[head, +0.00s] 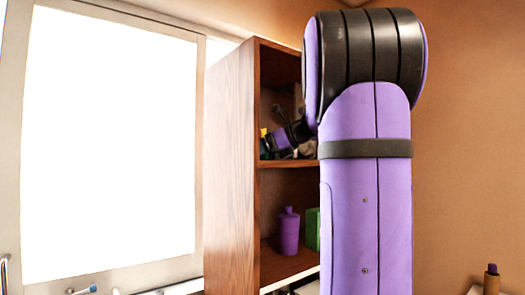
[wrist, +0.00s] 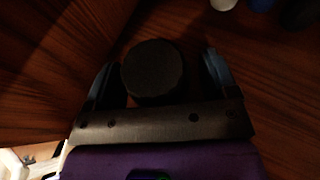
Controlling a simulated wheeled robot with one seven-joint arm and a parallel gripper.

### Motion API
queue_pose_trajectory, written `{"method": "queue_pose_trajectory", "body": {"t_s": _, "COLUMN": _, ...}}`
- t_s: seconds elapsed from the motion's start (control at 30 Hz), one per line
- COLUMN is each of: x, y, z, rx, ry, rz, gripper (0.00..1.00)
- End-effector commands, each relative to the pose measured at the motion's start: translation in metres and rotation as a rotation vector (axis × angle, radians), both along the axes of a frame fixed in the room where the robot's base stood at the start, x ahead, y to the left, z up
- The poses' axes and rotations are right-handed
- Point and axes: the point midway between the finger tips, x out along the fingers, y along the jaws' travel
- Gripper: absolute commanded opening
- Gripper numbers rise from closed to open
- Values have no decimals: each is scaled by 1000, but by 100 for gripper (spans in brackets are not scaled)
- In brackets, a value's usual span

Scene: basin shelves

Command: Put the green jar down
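My gripper (wrist: 160,65) is inside the upper compartment of the wooden shelf unit. In the wrist view a dark round top (wrist: 153,68), perhaps the green jar's lid, sits between the two fingers. It lies close to the left finger, and a gap shows on the right side, so the fingers look open around it. Its colour is lost in shadow, and its base is hidden. In the head view my gripper (head: 268,145) is small and partly behind the shelf's side panel. A bit of green and yellow shows beside it.
The shelf unit (head: 230,165) has a tall side panel on the left. A purple bottle (head: 289,232) and a green box (head: 313,229) stand in the lower compartment. A white object (wrist: 223,3) and dark ones are at the wrist view's top right.

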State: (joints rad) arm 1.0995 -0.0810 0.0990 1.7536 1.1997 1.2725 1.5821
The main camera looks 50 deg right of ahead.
Motion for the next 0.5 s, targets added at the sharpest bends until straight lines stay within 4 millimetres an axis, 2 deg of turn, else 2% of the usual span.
{"method": "queue_pose_trajectory", "body": {"t_s": 0.37, "x": -1, "y": -1, "z": 4, "rx": -2, "ry": 0, "rz": -1, "gripper": 80}}
{"method": "queue_pose_trajectory", "body": {"t_s": 0.5, "x": -18, "y": -6, "z": 11, "rx": -2, "ry": -1, "rz": -2, "gripper": 80}}
